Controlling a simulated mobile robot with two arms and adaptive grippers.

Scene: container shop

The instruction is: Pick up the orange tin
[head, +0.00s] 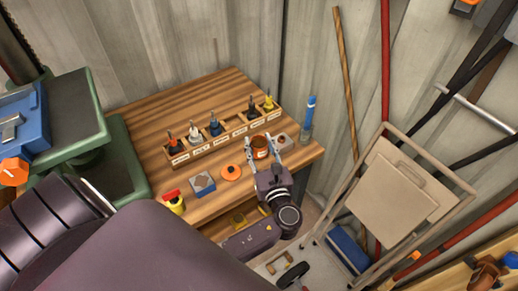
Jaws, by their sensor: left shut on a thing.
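The orange tin (261,153) is at the right part of the wooden workbench, in front of a divided wooden rack. My left gripper (264,148) reaches it from the front, with one finger on each side, and is shut on it. The tin looks upright with its top uncovered; the gripper hides its lower part. I cannot tell whether it touches the bench top. My right gripper is not in view.
An orange disc (231,173), a blue-grey box (202,184) and a yellow-and-red item (173,202) lie left of the gripper. A jar with a blue-handled tool (307,127) stands right.

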